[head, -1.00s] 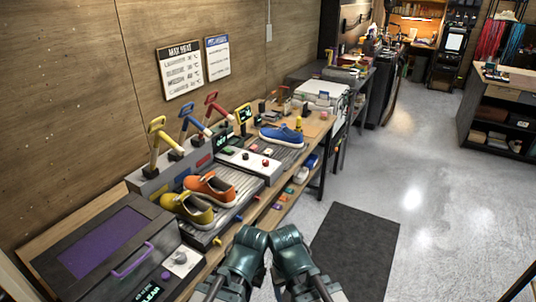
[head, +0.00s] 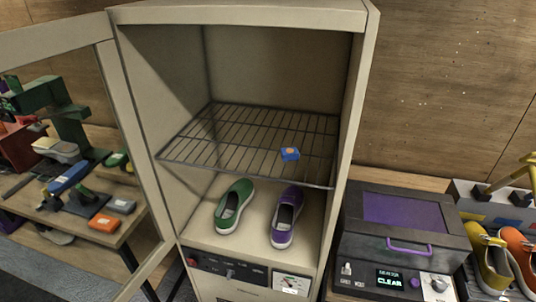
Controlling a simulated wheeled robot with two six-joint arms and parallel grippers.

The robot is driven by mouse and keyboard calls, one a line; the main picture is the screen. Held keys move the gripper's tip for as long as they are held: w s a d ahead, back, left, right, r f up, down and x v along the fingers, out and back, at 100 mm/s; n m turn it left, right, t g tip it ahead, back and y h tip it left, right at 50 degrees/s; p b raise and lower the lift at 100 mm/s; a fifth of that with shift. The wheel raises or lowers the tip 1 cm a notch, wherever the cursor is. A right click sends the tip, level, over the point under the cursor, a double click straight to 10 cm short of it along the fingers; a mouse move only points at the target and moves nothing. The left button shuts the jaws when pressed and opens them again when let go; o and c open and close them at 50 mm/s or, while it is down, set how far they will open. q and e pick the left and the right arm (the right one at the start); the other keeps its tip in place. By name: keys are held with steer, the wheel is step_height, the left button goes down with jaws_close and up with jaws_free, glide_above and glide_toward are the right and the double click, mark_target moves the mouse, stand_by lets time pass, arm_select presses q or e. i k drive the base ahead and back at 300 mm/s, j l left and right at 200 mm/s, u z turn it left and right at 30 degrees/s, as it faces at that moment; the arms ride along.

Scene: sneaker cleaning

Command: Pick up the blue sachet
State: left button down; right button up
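A small blue sachet (head: 290,154) with an orange mark lies on the wire rack (head: 230,130) inside a tall beige cabinet (head: 355,60). It is near the rack's front edge, right of the middle. The cabinet's door (head: 105,70) stands open to the left. Neither of my grippers shows in the head view now.
A green shoe (head: 234,206) and a purple shoe (head: 286,218) stand on the cabinet floor below the rack. A grey box with a purple lid panel (head: 405,212) stands at right, beside yellow and orange shoes. A cluttered table (head: 105,252) shows at left, partly behind the door.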

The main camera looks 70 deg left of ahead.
mark_target(288, 153)
steer(key=u, duration=2.15)
